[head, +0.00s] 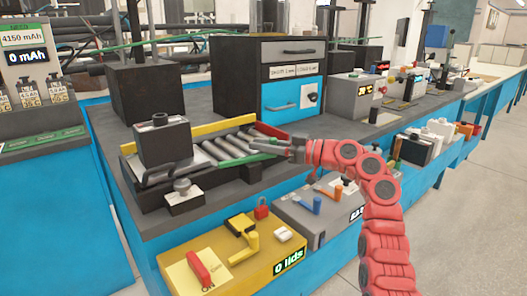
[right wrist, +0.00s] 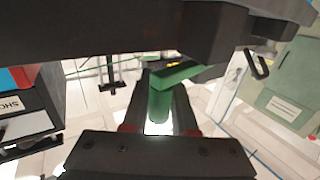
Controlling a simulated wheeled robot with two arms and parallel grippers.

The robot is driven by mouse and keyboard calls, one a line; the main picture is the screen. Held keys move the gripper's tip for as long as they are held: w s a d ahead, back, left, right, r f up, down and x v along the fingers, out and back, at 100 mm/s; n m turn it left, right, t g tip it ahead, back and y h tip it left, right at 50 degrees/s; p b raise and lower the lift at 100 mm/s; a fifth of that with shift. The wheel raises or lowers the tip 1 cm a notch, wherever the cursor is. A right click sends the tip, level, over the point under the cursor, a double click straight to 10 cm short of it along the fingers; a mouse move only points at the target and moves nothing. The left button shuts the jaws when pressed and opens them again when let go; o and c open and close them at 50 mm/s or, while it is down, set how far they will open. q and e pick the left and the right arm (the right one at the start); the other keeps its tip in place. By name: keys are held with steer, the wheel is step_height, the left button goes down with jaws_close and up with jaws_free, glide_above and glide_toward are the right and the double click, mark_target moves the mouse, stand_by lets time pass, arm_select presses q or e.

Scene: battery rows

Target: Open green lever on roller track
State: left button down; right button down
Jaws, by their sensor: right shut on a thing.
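The roller track (head: 212,153) lies on the grey bench top, with several grey rollers. A green lever (head: 238,161) runs along its near side, roughly level. My right gripper (head: 264,147) reaches in from the right at the lever's right end. In the right wrist view, my right gripper (right wrist: 158,112) is shut on the green lever (right wrist: 160,104), whose handle sits between the two dark fingers. The exact contact is partly hidden in the head view. My left gripper is not in view.
A dark block-shaped device (head: 163,143) stands at the track's left end. A yellow bar (head: 195,129) lines the far side. A black and blue cabinet (head: 290,80) stands behind. A yellow box (head: 225,268) and a grey box (head: 318,212) sit below in front.

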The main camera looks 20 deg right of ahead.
steer(key=shift+g, duration=0.3)
steer(key=shift+a, duration=0.1)
steer(key=c, duration=0.7)
jaws_free()
steer(key=p+v, duration=0.3)
steer(key=v, duration=1.4)
steer(key=shift+d+f, duration=0.2)
steer(key=shift+f, duration=0.05)
